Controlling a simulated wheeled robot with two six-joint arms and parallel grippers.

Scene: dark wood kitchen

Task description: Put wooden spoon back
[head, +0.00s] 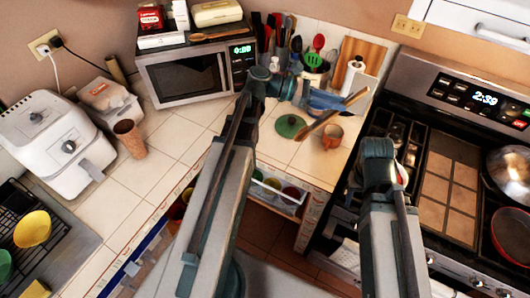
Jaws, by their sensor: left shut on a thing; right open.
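Another wooden spoon-like utensil (215,34) lies on top of the microwave. My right gripper (382,172) is open and lower, near the stove's left edge; its fingers are mostly hidden by my arm.
The microwave (186,75) stands left of the holder. A paper towel roll (354,76) and cutting board (362,54) are behind. The stove (448,180) is right; tiled counter (165,145) is partly clear at left.

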